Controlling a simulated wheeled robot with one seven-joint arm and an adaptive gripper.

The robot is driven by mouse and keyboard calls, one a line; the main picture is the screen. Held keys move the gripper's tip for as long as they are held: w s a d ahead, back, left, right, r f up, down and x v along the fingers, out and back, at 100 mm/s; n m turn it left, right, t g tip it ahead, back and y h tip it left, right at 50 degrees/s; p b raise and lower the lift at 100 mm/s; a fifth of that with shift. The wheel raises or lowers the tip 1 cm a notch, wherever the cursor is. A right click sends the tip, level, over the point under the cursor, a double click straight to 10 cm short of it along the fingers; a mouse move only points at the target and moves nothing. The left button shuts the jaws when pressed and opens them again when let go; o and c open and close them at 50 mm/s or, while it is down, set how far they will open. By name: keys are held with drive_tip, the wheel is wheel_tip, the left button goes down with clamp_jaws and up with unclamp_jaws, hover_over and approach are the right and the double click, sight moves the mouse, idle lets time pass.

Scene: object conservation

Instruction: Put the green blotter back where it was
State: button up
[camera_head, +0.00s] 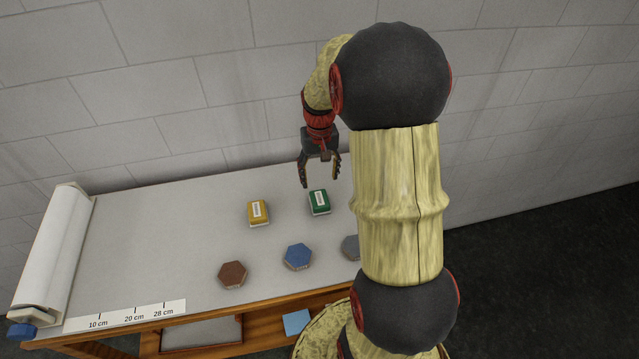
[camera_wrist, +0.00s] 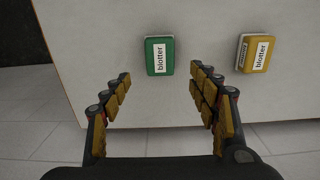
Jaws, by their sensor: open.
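The green blotter (camera_head: 319,202) lies on the grey table top toward the back, right of the yellow blotter (camera_head: 257,212). In the wrist view the green blotter (camera_wrist: 160,56) shows its white "blotter" label and lies beyond my fingertips, between their lines. The yellow blotter (camera_wrist: 255,53) is to its right there. My gripper (camera_head: 320,180) is open and empty, pointing down above the back part of the table. It also shows open in the wrist view (camera_wrist: 160,80). It does not touch the green blotter.
Brown (camera_head: 232,274), blue (camera_head: 298,256) and grey (camera_head: 351,247) hexagonal blocks lie nearer the front; my arm partly hides the grey one. A white roll (camera_head: 52,250) lies along the left edge, with a centimetre scale (camera_head: 125,316) at the front left. The left middle of the table is clear.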

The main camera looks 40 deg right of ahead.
drive_tip(key=s+a+r+n+t, duration=0.2)
drive_tip(key=a+r+n, duration=0.1)
drive_tip(key=a+r, duration=1.05)
drive_tip(key=s+a+r+n+t, duration=0.1)
drive_tip(key=s+a+r, duration=0.2)
drive_tip(key=s+a, duration=0.3)
drive_tip(key=s+a+r+n+t, duration=0.2)
drive_tip(key=s+a+r, duration=0.1)
drive_tip(key=s+a, duration=0.3)
drive_tip(key=shift+s+a+t, duration=0.25)
drive_tip(key=shift+a+t, duration=0.05)
drive_tip(key=shift+a, duration=0.45)
